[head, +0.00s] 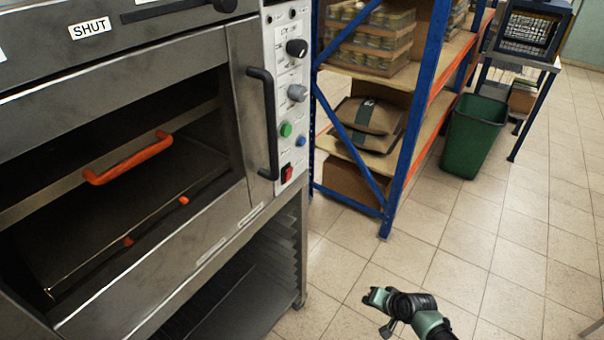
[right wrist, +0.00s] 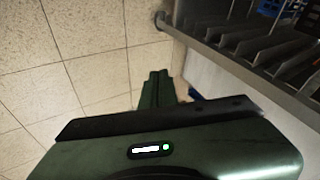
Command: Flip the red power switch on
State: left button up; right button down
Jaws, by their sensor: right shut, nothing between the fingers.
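The red power switch (head: 287,173) is at the bottom of the oven's pale control panel (head: 291,85), below a green button (head: 286,129) and a blue button (head: 301,141). My right gripper (head: 372,297) is low in front of the oven, over the tiled floor, to the right of the switch and well apart from it. In the right wrist view its fingers (right wrist: 157,88) are together with nothing between them. The switch does not show in the right wrist view. Whether the switch is on or off is too small to tell. My left gripper is not in view.
The steel oven has a black vertical handle (head: 264,122) just left of the panel. Inside is an orange handle (head: 130,160). A rack (right wrist: 250,35) sits beneath. A blue-framed shelf (head: 390,190) and green bin (head: 472,135) stand behind. The floor (head: 500,255) at right is clear.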

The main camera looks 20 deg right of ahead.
jog(key=w+a+r+m+t+y, duration=0.1)
jog(key=w+r, duration=0.3)
jog(key=r, duration=0.5)
jog(key=w+a+r+m+t+y, duration=0.15)
jog(key=w+r, duration=0.25)
jog(key=r, duration=0.5)
jog(key=w+r+t+y, duration=0.15)
jog(key=w+r, duration=0.25)
jog(key=r, duration=0.6)
jog(key=s+a+r+y, duration=0.1)
jog(key=a+r+y, duration=0.2)
jog(key=r, duration=0.9)
jog(key=shift+s+a+n, duration=0.2)
jog(key=shift+a+n, duration=0.15)
jog(key=shift+a, duration=0.2)
send_near(291, 171)
notch_tip(291, 171, down, 3)
jog(key=w+a, duration=0.1)
jog(key=w, duration=0.1)
jog(key=shift+w+a+r+p, duration=0.25)
jog(key=shift+w+a+p, duration=0.55)
jog(key=shift+w+a, duration=0.55)
